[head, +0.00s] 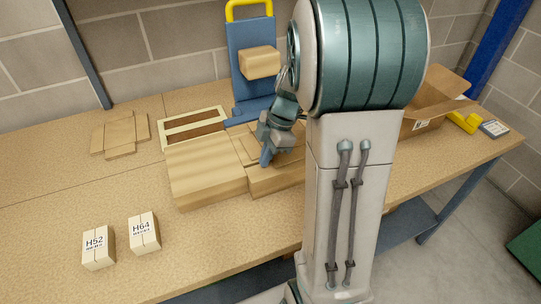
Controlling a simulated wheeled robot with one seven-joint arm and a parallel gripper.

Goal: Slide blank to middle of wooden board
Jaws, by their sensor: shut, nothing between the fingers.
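My gripper (266,158) is shut and empty, pointing down over flat tan pieces in the middle of the bench. A layered flat tan piece (240,146), perhaps the blank, lies just left of it; I cannot tell whether the fingertips touch it. A wider tan slab with wood-like grain (205,172), perhaps the wooden board, lies to the left and nearer the front. My arm hides the right side of these pieces. Another flat, folded-out cardboard blank (120,135) lies apart at the far left of the bench.
Boxes marked H52 (98,248) and H64 (144,232) stand at the front left. A light-framed tray (194,125) and a blue stand with a yellow handle (250,45) are behind. An open carton (425,108) and a yellow tool (465,122) are right.

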